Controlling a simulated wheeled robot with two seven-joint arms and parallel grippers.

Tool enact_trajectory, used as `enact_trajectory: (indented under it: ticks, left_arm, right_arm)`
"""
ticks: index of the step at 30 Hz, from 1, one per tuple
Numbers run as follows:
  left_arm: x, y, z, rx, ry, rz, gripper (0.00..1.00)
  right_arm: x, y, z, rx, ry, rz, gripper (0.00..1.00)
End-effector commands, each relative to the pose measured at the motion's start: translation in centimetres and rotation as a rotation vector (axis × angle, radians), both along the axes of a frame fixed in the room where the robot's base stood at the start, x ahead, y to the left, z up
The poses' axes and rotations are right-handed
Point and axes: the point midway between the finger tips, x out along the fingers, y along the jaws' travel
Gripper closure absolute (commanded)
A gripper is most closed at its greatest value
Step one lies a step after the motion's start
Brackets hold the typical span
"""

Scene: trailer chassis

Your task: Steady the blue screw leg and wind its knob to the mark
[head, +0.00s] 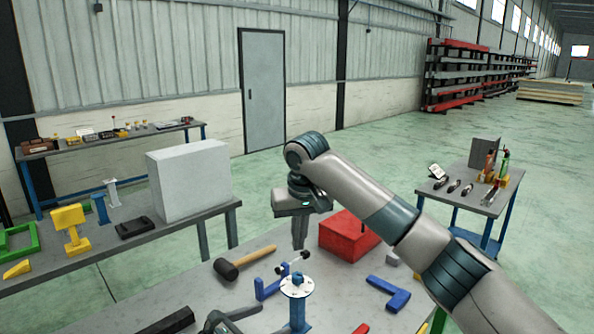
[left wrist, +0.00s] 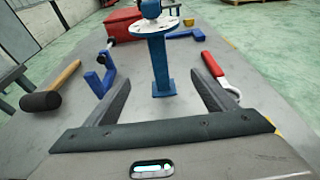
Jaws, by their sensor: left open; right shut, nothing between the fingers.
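The blue screw leg (head: 298,317) stands upright on the table with a round white plate (head: 296,287) near its top. Its blue knob (head: 298,276) sits above the plate. In the left wrist view the leg's post (left wrist: 161,70) rises between the spread fingers of my left gripper (left wrist: 163,92), at their far end; I cannot tell whether they touch it. The knob is cut by the top edge there. In the head view my left gripper is partly visible at the bottom edge. My right gripper (head: 300,240) is shut and empty, pointing down behind and above the knob. The mark cannot be made out.
A black-headed mallet (head: 245,263) and a blue bracket with a rod (head: 268,289) lie left of the leg. A red box (head: 347,234) stands behind. A blue L-shaped piece (head: 389,293) lies to the right. A red-handled tool (left wrist: 222,75) is close to my left gripper's right finger.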

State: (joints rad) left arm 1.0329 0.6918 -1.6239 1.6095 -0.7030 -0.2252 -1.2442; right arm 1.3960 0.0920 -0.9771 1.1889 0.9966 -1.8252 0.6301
Motion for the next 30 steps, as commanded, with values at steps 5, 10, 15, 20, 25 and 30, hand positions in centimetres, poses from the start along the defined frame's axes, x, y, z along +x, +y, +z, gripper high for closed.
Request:
enact_trajectory:
  ticks: [5,10,15,20,25,30]
  left_arm:
    - [-1.8,1.9,0.8,0.001,-0.001,0.000,0.22]
    - [-2.6,2.7,1.2,0.000,-0.001,0.000,0.22]
    - [-2.8,2.8,1.2,0.001,-0.001,0.000,0.22]
    - [-2.8,2.8,1.2,0.001,-0.001,0.000,0.22]
    - [-2.8,2.8,1.2,0.001,-0.001,0.000,0.22]
    - [-2.8,2.8,1.2,0.001,-0.001,0.000,0.22]
  right_arm:
    - [0.0,0.0,0.0,0.000,0.000,0.000,1.00]
    - [0.0,0.0,0.0,0.000,0.000,0.000,1.00]
    - [0.0,0.0,0.0,0.000,0.000,0.000,1.00]
    - [0.0,0.0,0.0,0.000,0.000,0.000,1.00]
    - [0.0,0.0,0.0,0.000,0.000,0.000,1.00]
    - [0.0,0.0,0.0,0.000,0.000,0.000,1.00]
